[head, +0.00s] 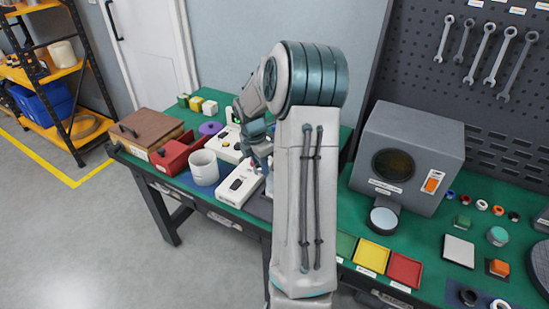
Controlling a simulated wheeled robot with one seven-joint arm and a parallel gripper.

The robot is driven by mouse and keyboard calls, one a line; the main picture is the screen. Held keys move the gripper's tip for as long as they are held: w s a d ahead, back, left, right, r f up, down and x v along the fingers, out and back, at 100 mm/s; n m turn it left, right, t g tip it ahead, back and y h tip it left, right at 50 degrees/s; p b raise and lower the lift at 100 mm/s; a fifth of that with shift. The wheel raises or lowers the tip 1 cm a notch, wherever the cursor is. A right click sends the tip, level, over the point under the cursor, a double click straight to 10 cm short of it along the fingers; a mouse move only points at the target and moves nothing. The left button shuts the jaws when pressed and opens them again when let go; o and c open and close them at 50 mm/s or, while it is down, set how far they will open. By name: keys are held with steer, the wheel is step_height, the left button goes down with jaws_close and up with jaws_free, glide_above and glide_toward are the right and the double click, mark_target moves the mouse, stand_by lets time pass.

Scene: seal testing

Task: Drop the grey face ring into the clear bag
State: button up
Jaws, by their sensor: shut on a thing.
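My gripper (263,152) is small in the head view, pointing down over the left part of the green bench, close to two white devices. My own arm hides part of it. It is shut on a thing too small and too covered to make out. I cannot pick out the grey face ring or the clear bag with certainty.
Near my gripper stand a white device (239,187), a white cup (204,170), a red box (172,160) and a brown case (147,128). A grey machine (432,150) stands at the right, behind yellow (371,254) and red (404,269) trays. My arm covers the bench's middle.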

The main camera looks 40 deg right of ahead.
steer(key=s+d+r+n, duration=0.2)
steer(key=d+n, duration=0.1)
steer(key=d, duration=0.2)
steer(key=f+b, duration=0.2)
steer(key=f, duration=0.1)
steer(key=f+b, duration=0.2)
steer(key=b, duration=0.1)
steer(key=shift+w+a+f+b, duration=0.2)
steer(key=shift+f+b, duration=0.1)
steer(key=shift+f, duration=0.1)
steer(key=shift+p, duration=0.4)
steer(key=shift+f, duration=0.4)
stand_by(0.8)
steer(key=shift+r+p, duration=0.1)
steer(key=shift+p, duration=0.25)
stand_by(0.5)
steer(key=o, duration=1.1)
steer(key=shift+c, duration=0.2)
